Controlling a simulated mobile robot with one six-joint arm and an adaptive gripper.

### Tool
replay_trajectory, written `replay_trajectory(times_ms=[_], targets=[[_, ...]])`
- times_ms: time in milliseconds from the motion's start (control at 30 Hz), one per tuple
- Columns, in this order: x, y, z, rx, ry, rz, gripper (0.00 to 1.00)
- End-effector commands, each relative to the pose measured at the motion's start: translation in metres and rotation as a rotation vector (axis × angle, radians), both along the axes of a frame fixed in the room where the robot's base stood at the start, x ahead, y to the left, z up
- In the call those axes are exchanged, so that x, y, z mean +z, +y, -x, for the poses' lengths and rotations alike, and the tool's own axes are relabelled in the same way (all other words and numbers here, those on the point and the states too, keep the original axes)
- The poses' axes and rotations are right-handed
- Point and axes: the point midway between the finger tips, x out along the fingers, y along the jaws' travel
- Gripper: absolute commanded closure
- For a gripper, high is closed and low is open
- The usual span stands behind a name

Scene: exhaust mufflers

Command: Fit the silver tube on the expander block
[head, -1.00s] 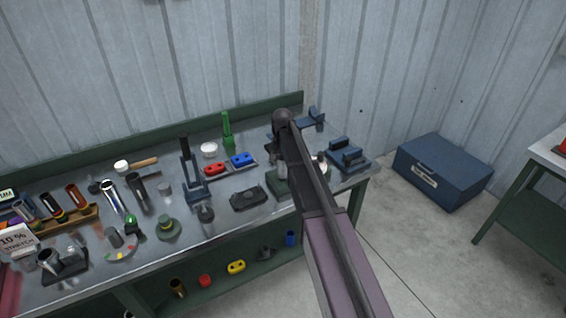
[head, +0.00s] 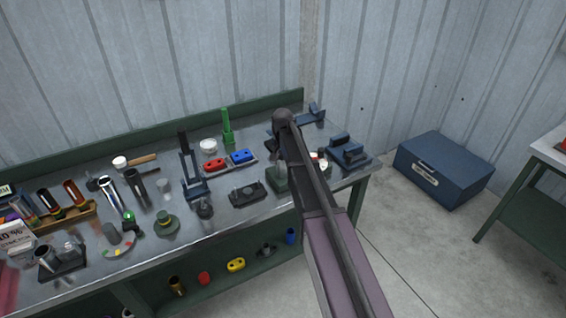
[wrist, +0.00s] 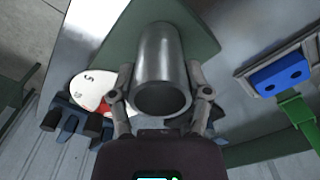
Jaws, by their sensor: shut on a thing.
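My gripper (wrist: 163,92) is shut on a silver-grey tube (wrist: 160,58), with one finger on each side. The tube's open, dark end faces the wrist camera. Its other end lies over a green block (wrist: 198,30), likely the expander block. In the head view the green block (head: 277,183) stands near the right end of the bench, and a bit of the tube (head: 281,169) shows above it beside my arm. My arm hides the gripper there. I cannot tell whether the tube touches or surrounds anything on the block.
A blue fixture (head: 348,153) and a white-and-red disc (wrist: 92,88) are close beside the gripper. A dark block (head: 247,194) and a tray with red and blue pieces (head: 230,166) lie left of the green block. Other tubes and tools crowd the bench's left.

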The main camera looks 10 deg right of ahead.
Motion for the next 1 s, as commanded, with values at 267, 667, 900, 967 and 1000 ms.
replay_trajectory(times_ms=[267, 667, 900, 967, 1000], targets=[[-0.0003, -0.0002, 0.0, 0.0, 0.0, 0.0, 0.79], [-0.0003, -0.0004, 0.0, -0.001, 0.0, 0.0, 0.0], [-0.0004, -0.0007, 0.0, -0.001, 0.0, 0.0, 0.0], [-0.0002, -0.0007, 0.0, -0.001, 0.0, 0.0, 0.0], [0.0002, -0.0007, 0.0, -0.001, 0.0, 0.0, 0.0]])
